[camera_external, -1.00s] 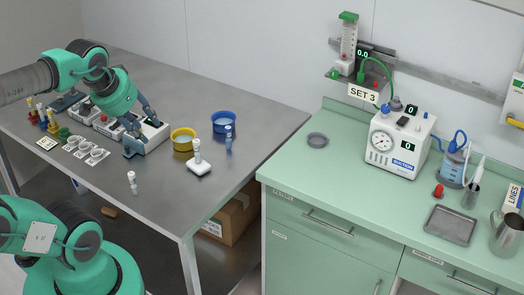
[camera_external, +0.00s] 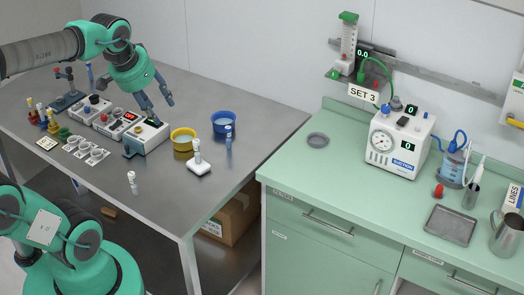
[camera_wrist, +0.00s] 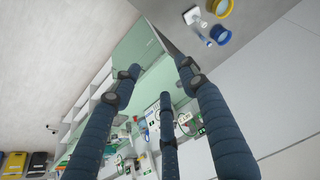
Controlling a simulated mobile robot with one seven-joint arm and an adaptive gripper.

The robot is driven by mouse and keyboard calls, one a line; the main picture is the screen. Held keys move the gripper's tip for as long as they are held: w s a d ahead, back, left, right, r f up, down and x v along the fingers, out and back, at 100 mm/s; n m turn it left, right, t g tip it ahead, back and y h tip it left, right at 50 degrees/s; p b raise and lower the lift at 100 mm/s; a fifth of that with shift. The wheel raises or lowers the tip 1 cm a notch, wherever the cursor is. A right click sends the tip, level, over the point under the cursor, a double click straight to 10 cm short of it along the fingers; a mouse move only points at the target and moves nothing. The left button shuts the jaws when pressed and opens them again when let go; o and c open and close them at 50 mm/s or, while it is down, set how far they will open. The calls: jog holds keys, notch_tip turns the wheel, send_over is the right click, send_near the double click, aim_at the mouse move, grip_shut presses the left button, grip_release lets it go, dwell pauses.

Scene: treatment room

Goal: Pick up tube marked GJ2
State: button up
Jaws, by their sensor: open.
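No marking GJ2 can be read on any tube in these views. Tube-like things on the grey table are a small white one (camera_external: 132,182) near the front edge, a white one (camera_external: 197,152) upright on a white block, and a blue one (camera_external: 228,142) beside it. Several small coloured-capped tubes (camera_external: 42,116) stand at the table's left. My gripper (camera_external: 160,106) is open and empty above the white device with a display (camera_external: 147,135). In the wrist view its fingers (camera_wrist: 158,80) are spread with nothing between them, pointing toward the green counter side of the room.
A yellow bowl (camera_external: 183,139) and a blue bowl (camera_external: 220,124) stand right of the device. Small cups (camera_external: 84,148) and a stand (camera_external: 66,98) lie left.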

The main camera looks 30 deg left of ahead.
jog(key=w+a+m+g, duration=0.1)
jog(key=w+a, duration=0.2)
jog(key=w, duration=1.2)
jog(key=m+g+p, duration=0.2)
jog(key=m+g, duration=0.1)
jog(key=g, duration=0.1)
send_over(226, 127)
notch_tip(226, 127, down, 30)
jog(key=shift+w+f, duration=0.1)
jog(key=shift+f, duration=0.2)
jog(key=shift+f, duration=0.1)
jog(key=shift+f+b, duration=0.5)
jog(key=shift+f, duration=3.7)
